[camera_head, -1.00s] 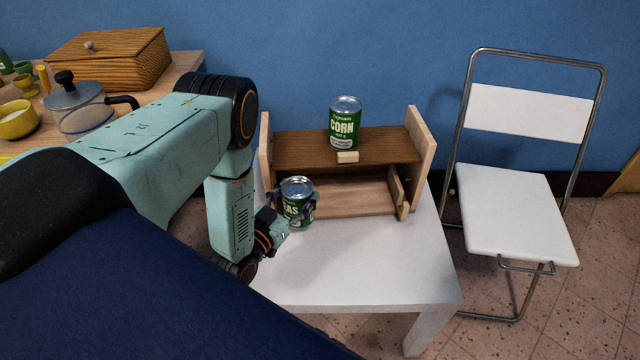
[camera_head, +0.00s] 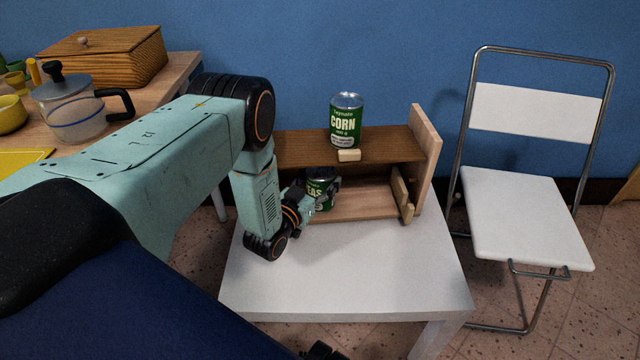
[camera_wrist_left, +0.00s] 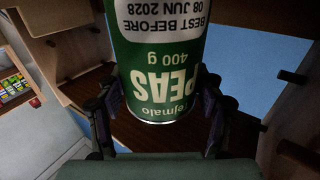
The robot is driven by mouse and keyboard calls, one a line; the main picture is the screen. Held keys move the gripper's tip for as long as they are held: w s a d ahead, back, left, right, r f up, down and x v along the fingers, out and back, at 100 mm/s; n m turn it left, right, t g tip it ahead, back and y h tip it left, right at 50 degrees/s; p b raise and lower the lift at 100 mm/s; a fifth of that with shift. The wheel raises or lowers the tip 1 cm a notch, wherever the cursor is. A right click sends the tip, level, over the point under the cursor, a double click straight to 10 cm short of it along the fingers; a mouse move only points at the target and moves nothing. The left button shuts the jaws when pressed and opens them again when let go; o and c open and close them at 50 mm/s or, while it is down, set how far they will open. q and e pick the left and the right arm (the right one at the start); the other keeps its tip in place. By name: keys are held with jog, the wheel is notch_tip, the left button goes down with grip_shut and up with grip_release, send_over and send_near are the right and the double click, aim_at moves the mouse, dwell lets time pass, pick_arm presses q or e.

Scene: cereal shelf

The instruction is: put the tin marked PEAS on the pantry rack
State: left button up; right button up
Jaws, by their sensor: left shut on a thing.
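The green PEAS tin (camera_head: 319,190) is upright between the fingers of my left gripper (camera_head: 318,199). It is at the opening of the lower compartment of the wooden pantry rack (camera_head: 425,165), under the upper board. In the left wrist view the tin (camera_wrist_left: 158,60) appears upside down, with the gripper's fingers (camera_wrist_left: 158,108) closed on both its sides. I cannot tell whether its base touches the lower board. A green CORN tin (camera_head: 345,122) stands on the rack's upper board, behind a small wooden block (camera_head: 349,155). My right gripper is not clearly in view.
The rack stands on a white table (camera_head: 330,290) with a clear front. The lower compartment is free right of the tin, up to a small wooden piece (camera_head: 402,192). A white folding chair (camera_head: 525,215) stands right. A counter at left holds a glass pot (camera_head: 70,110) and wooden box (camera_head: 105,58).

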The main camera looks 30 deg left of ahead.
dwell(0.3)
pick_arm(q)
jog(key=o, duration=1.5)
jog(key=shift+f, duration=0.1)
jog(key=shift+s+d+p, duration=0.1)
jog(key=shift+s+p, duration=2.25)
jog(key=shift+s, duration=3.7)
